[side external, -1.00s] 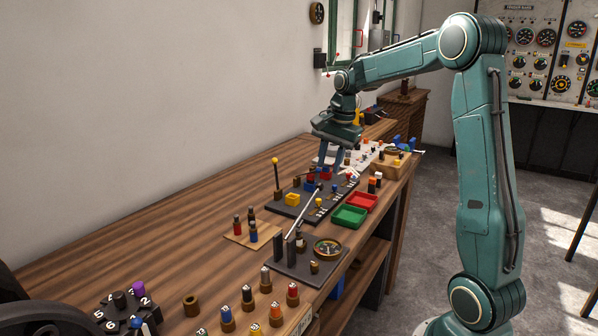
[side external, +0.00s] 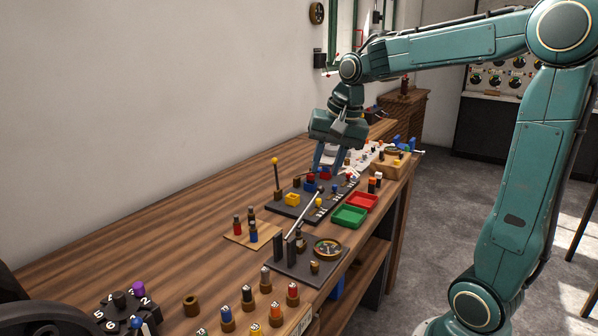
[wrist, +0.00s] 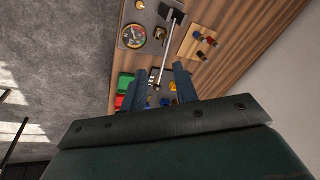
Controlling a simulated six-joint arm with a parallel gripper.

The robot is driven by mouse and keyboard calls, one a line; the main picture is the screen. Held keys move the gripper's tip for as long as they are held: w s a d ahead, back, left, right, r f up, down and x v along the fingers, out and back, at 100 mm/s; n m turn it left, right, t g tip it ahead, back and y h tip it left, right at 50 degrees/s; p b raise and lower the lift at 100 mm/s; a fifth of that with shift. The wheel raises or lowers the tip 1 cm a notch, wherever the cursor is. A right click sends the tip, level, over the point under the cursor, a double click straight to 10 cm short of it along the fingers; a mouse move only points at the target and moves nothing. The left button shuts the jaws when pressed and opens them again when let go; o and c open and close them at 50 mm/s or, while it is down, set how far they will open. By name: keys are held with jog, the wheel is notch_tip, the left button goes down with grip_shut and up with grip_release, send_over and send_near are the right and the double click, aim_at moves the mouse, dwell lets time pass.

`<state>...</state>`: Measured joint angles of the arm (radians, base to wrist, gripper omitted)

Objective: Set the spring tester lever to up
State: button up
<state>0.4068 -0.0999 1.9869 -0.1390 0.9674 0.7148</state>
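The spring tester (side external: 296,264) is a dark plate on the bench with two dark posts and a round gauge (side external: 328,248). Its lever (side external: 304,214) is a long thin pale rod, slanting from the posts towards the dark board behind. In the wrist view, the lever (wrist: 163,55) runs from the posts at the top down to between my fingers, beside the gauge (wrist: 133,36). My gripper (side external: 322,170) is open and empty, above the dark board near the lever's far end. In the wrist view, the fingers (wrist: 160,82) are apart; contact with the rod cannot be told.
The dark board (side external: 284,209) carries a yellow block, a yellow-topped post and several small pegs near my fingers. Green (side external: 349,216) and red (side external: 362,202) trays lie to its right. A wooden pegboard (side external: 240,238) sits left of the tester. Bare bench lies towards the wall.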

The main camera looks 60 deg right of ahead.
jog(key=s+a+f+n+t, duration=0.2)
jog(key=s+a+n, duration=0.9)
jog(key=s, duration=0.4)
jog(key=shift+s+a, duration=0.3)
jog(key=shift+a, duration=0.1)
